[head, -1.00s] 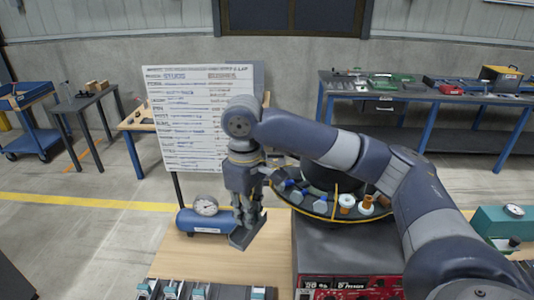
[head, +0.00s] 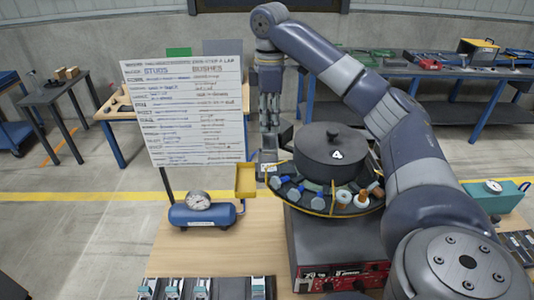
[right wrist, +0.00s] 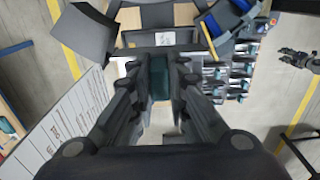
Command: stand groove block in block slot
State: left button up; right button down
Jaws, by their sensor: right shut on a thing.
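My right gripper (head: 270,122) points down near the back edge of the bench, left of the bowl feeder. In the right wrist view its fingers (right wrist: 160,75) are shut on a dark teal block (right wrist: 160,84), which I take for the groove block. The head view does not show the block clearly. A grey part with a white label (head: 268,168) stands below the gripper. A dark tray-like part with a white card (right wrist: 165,38) shows past the fingertips. I cannot tell which part is the block slot. A gripper-like shape, probably my left gripper (right wrist: 300,60), shows at the right.
The bowl feeder (head: 335,155) with loose parts stands right of the gripper. A yellow tray (head: 245,180) and blue air tank (head: 200,215) are to the left, with a white board (head: 185,110) behind. Several teal-topped fixtures (head: 200,289) line the front. Bare bench lies between.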

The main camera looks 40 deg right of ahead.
aim_at(269, 132)
notch_tip(269, 132, down, 4)
jog(key=shift+w+d+p, duration=0.1)
jog(key=shift+w+p, duration=0.05)
jog(key=shift+p, duration=0.4)
notch_tip(269, 132, down, 3)
jog(key=shift+f+p, duration=0.1)
jog(key=shift+p, duration=0.5)
jog(key=shift+f, duration=0.45)
pick_arm(q)
jog(key=shift+r, duration=0.95)
jog(key=shift+s, duration=0.15)
pick_arm(e)
jog(key=shift+f, duration=0.1)
jog(key=c, duration=1.6)
grip_release()
pick_arm(q)
jog(key=shift+s, duration=0.45)
pick_arm(e)
jog(key=shift+o, duration=0.2)
